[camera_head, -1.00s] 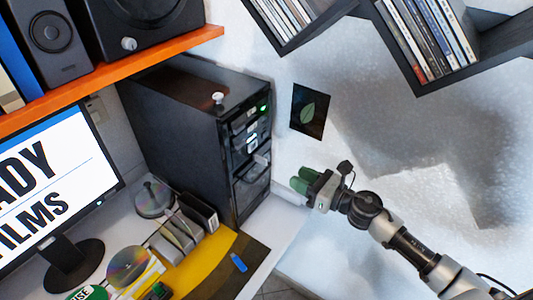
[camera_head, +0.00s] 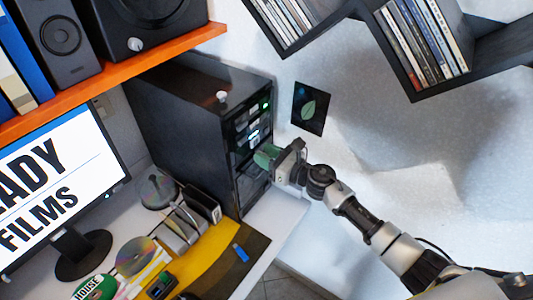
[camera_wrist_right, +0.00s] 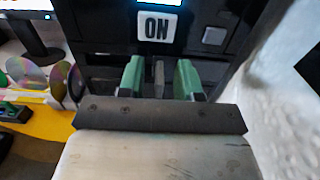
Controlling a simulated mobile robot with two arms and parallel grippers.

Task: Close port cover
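The black computer tower (camera_head: 175,125) stands on the desk against the wall, its front panel facing right in the head view. My right gripper (camera_head: 266,156) is at the front of the tower, at about mid-height. In the right wrist view its two green fingers (camera_wrist_right: 159,78) are spread apart. A thin grey upright plate (camera_wrist_right: 158,74), perhaps the port cover, stands out between them, with a gap on each side. The fingers hide part of the panel. An ON button (camera_wrist_right: 157,26) is above the fingers. My left gripper does not show.
A monitor (camera_head: 50,190), a disc rack (camera_head: 176,232), loose discs (camera_head: 135,256) and a blue USB stick (camera_head: 241,253) are on the desk. An orange shelf (camera_head: 120,78) with speakers is above.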

